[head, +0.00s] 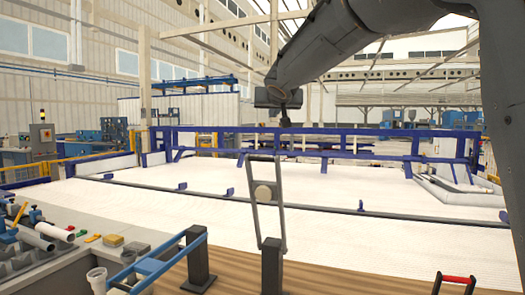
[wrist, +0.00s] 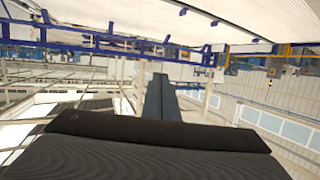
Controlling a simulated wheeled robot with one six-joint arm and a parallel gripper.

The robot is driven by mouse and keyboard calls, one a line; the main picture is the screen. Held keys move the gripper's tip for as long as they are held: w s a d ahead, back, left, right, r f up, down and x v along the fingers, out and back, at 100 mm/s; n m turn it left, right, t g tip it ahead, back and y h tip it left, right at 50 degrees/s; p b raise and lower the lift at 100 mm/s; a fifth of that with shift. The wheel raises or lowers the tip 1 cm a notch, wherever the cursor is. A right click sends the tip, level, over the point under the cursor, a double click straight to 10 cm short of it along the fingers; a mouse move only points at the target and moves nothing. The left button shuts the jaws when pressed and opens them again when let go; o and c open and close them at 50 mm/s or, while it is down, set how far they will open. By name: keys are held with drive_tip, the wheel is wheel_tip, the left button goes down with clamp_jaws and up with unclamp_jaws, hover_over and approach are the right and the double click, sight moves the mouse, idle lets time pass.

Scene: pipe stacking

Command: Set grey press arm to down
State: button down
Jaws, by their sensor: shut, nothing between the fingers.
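The grey press arm is not seen in the wrist view.
A blue press arm (head: 155,262) lies low at the left, by another dark post (head: 199,262). A white pipe fitting (head: 97,280) stands near it. A red handle (head: 456,279) is at the lower right. Bare wooden bench (head: 350,278) lies between.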

drive_tip(key=s+a+f+m+g+h, duration=0.1)
drive_tip(key=s+a+m+g+h, duration=0.15)
drive_tip(key=s, duration=0.55)
drive_tip(key=s+a+f+m+g+h, duration=0.1)
drive_tip(key=s+a+m+g, duration=0.15)
drive_tip(key=s, duration=0.65)
drive_tip(key=shift+n+g, duration=0.5)
drive_tip(key=w+f+p, duration=0.1)
drive_tip(key=f, duration=0.1)
drive_tip(key=w+f+p, duration=0.1)
drive_tip(key=f+p, duration=0.1)
drive_tip(key=f, duration=0.1)
drive_tip(key=w+f+p, duration=0.1)
drive_tip(key=w+f, duration=0.1)
drive_tip(key=shift+d+f+p, duration=0.3)
drive_tip(key=shift+d+f, duration=0.05)
drive_tip(key=shift+d, duration=0.05)
drive_tip(key=shift+s+f, duration=0.1)
drive_tip(key=shift+f, duration=0.05)
drive_tip(key=shift+s+f, duration=0.1)
drive_tip(key=shift+s, duration=0.05)
drive_tip(key=shift+a+f, duration=0.1)
